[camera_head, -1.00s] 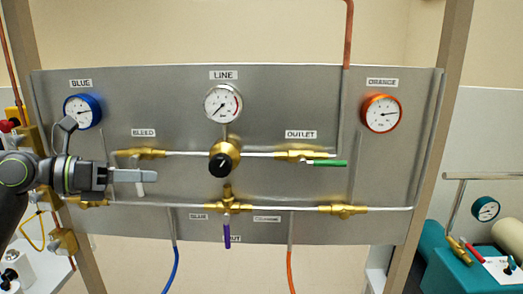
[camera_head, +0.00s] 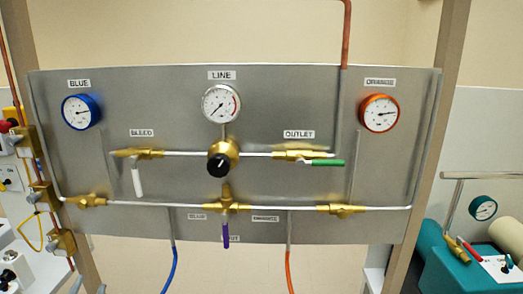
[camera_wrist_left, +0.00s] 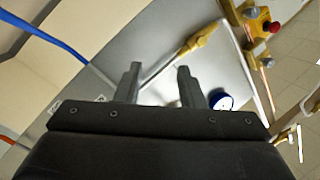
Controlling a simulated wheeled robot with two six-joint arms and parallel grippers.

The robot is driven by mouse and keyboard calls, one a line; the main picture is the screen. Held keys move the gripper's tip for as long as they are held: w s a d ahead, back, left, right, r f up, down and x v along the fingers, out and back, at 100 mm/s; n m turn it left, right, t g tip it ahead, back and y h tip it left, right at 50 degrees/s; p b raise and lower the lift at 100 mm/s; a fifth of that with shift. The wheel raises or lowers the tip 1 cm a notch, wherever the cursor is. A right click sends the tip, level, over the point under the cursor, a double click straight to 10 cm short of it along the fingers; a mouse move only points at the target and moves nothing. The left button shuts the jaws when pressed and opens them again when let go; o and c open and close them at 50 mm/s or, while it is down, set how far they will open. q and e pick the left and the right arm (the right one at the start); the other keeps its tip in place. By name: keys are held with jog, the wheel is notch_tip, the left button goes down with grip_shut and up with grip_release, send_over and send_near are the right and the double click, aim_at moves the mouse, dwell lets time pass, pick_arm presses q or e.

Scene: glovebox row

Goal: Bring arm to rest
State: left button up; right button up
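My left gripper (camera_wrist_left: 158,76) is open in the left wrist view, its two dark fingers apart with nothing between them. Only its tips seem to show at the bottom left edge of the head view (camera_head: 89,287), below the grey panel (camera_head: 270,100) and clear of it. The white bleed handle (camera_head: 137,182) hangs down from its brass valve. The green outlet handle (camera_head: 325,162) lies level, and the purple handle (camera_head: 226,236) points down. My right gripper is in neither view.
Blue (camera_head: 81,111), line (camera_head: 221,103) and orange (camera_head: 380,113) gauges sit on the panel. Brass fittings (camera_head: 44,195) stand on the left post. A blue hose (camera_head: 171,270) and an orange hose (camera_head: 290,270) hang below. A teal unit (camera_head: 455,268) stands at the lower right.

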pick_arm(q)
jog(key=s+d+f+n+g+h, duration=0.25)
jog(key=s+f+g, duration=0.45)
jog(key=s+f, duration=0.5)
jog(key=s+d+f+n+g+h, duration=0.1)
jog(key=s+d+f+n+g, duration=0.25)
jog(key=s+f+g, duration=0.6)
jog(key=s+a+f+t, duration=0.1)
jog(key=s+f, duration=0.1)
jog(key=f, duration=1.1)
jog(key=s+a+f, duration=0.1)
jog(key=s+f, duration=0.2)
jog(key=f, duration=0.9)
jog(key=s+d+f+g, duration=0.1)
jog(key=s+f, duration=1.3)
jog(key=f, duration=0.1)
